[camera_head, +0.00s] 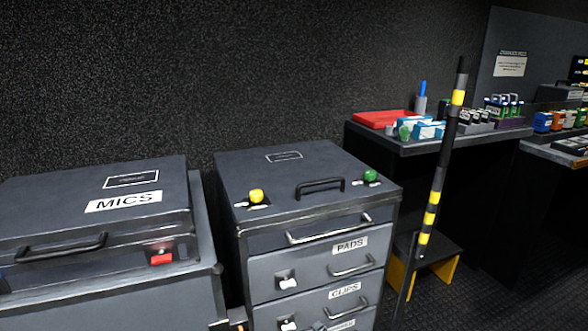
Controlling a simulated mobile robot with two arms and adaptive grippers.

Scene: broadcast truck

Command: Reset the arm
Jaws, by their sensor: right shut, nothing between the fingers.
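My left gripper is not in view.
The cabinet has drawers labelled PADS (350,244) and CLIPS (345,291), both shut. A grey MICS case (60,218) stands at left, lid down. A striped pole (437,185) stands upright at right, before a step stool (444,262) and a laden counter (385,135).

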